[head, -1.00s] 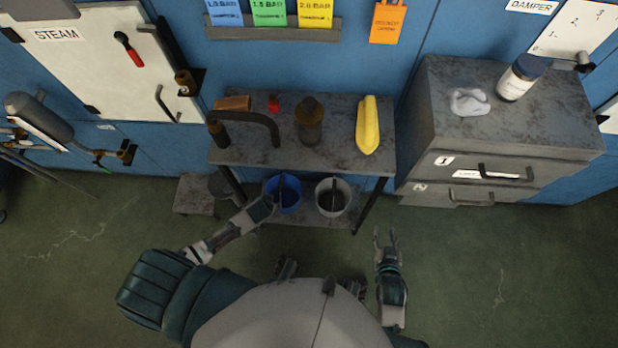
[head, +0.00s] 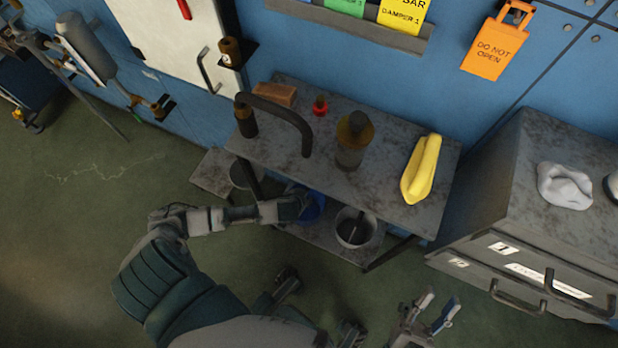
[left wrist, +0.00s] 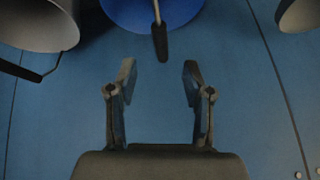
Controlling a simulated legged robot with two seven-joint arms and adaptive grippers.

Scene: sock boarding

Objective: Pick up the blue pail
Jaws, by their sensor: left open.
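The blue pail (head: 313,208) stands on the lower shelf of the grey rack, partly hidden by my left gripper (head: 293,207). In the left wrist view the pail (left wrist: 178,12) shows at the top edge. Its handle, with a dark grip (left wrist: 160,43), points down toward the gap between my open left fingertips (left wrist: 158,75). The grip looks just beyond the fingertips; I cannot tell the exact distance. My right gripper (head: 434,310) is open and empty over the floor at the lower right.
A grey pail (head: 354,229) stands to the right of the blue one, and another container (head: 243,175) to its left. A drawer cabinet (head: 510,230) is at right.

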